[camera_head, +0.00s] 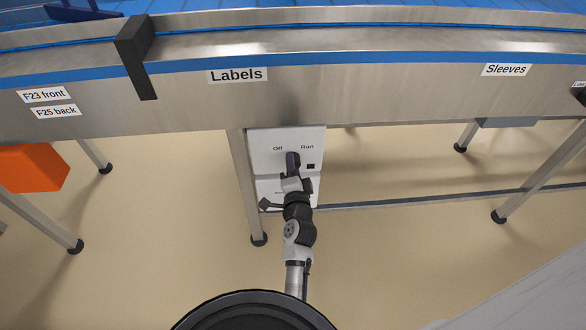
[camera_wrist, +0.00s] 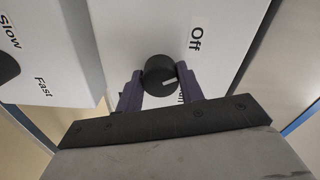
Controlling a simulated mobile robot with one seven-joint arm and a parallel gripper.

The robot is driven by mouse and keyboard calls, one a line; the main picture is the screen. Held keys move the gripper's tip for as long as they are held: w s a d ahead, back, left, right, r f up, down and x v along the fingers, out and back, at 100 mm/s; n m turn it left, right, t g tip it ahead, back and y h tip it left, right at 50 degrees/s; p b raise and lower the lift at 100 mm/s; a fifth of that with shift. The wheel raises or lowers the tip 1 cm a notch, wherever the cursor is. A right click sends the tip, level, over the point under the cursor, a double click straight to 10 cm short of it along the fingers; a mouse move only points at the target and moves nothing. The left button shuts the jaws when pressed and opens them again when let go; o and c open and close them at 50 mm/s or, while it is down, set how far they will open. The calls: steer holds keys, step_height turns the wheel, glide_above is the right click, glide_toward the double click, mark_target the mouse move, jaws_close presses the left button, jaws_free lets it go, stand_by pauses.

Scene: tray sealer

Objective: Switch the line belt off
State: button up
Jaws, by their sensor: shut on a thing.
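The line belt switch is a dark round knob on a white box under the conveyor's front edge, with "Off" at left and "Run" at right in the head view. In the wrist view the knob (camera_wrist: 158,71) shows a white mark that points roughly right, between "Off" (camera_wrist: 195,39) and a second word mostly hidden by a finger. My gripper (camera_wrist: 160,84) has its two purple fingers on either side of the knob, shut on it. In the head view my gripper (camera_head: 292,172) covers part of the knob and the box (camera_head: 262,148).
A second white box (camera_wrist: 45,35) with "Slow" and "Fast" and a dark knob (camera_wrist: 5,65) stands beside it. The steel conveyor (camera_head: 380,95) runs above, on steel legs (camera_head: 243,185). An orange box (camera_head: 32,168) is at left. The floor around is mostly clear.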

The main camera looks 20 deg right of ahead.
steer(key=shift+n+b, duration=0.45)
steer(key=shift+n, duration=0.65)
steer(key=shift+r, duration=0.1)
steer(key=o, duration=1)
steer(key=shift+s, duration=0.15)
